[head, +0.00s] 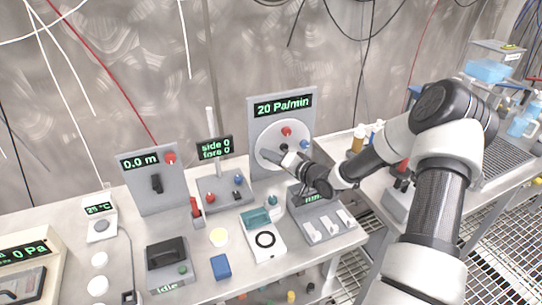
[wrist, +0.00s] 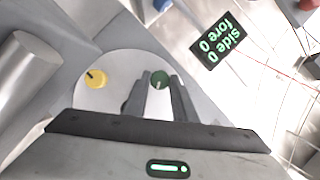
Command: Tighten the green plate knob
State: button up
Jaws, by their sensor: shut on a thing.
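The green knob (wrist: 160,79) sits on a round pale plate (wrist: 117,68). In the wrist view my gripper (wrist: 158,84) has its two dark fingers closed on either side of the knob, which shows between the fingertips. In the head view the round plate (head: 268,134) is mounted on an upright grey panel under a display reading 20 Pa/min. There my gripper (head: 277,157) reaches the plate's lower left from the right and hides the green knob. A yellow knob (wrist: 96,79) is on the same plate in the wrist view.
A red knob (head: 286,131) and a blue knob (head: 305,144) are also on the plate. A display reading side 0, fore 0 (head: 215,147) stands close on the left. A teal-topped device (head: 263,240) and grey switches (head: 330,224) stand on the bench in front.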

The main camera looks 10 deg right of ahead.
dwell(0.3)
jog(key=o, duration=1)
jog(key=shift+o, duration=0.2)
jog(key=p+v, duration=0.1)
jog(key=v, duration=1.6)
jog(key=shift+s, duration=0.25)
